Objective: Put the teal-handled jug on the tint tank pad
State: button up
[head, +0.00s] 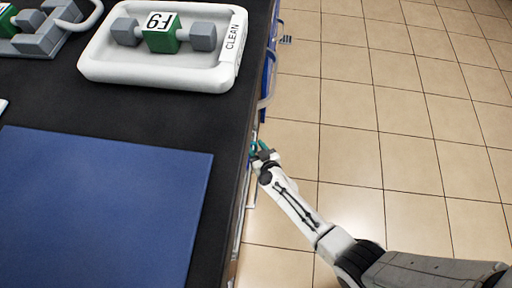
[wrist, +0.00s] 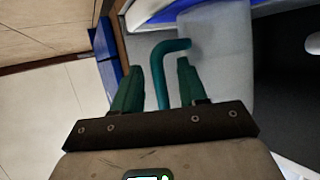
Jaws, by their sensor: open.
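In the wrist view a teal hooked handle (wrist: 170,46) rises between the two dark green fingers of my gripper (wrist: 155,68). The fingers are apart, with the handle nearer the right one; I cannot tell whether it touches. A pale grey surface (wrist: 222,65) lies beside the handle; I cannot tell whether it is the jug's body. In the head view my gripper (head: 258,147) is at the counter's right edge, and the jug cannot be made out there. No pad is clearly marked as the tint tank pad.
The black counter (head: 225,125) carries a blue mat (head: 100,205) and a white tray (head: 100,70) marked CLEAN, holding a green-and-grey piece (head: 162,36). A grey fixture (head: 40,40) stands at the back left. Tiled floor (head: 400,110) to the right is clear.

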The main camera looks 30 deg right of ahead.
jog(key=shift+r, duration=0.15)
jog(key=p+v, duration=0.6)
jog(key=v, duration=0.6)
jog(key=a+r+n+g+y, duration=0.3)
jog(key=a+r+g+y, duration=0.15)
jog(key=r, duration=0.25)
jog(key=s+d+r+m+g+h, duration=0.1)
jog(key=s+d+r+g+h, duration=0.1)
jog(key=s+d+r+g, duration=0.2)
jog(key=s+d+r+m+g+h, duration=0.2)
jog(key=s+d+r+g, duration=0.2)
jog(key=s+d+r, duration=0.4)
jog(key=s+r, duration=0.1)
jog(key=s, duration=0.4)
jog(key=shift+d+r, duration=0.35)
jog(key=shift+d, duration=0.05)
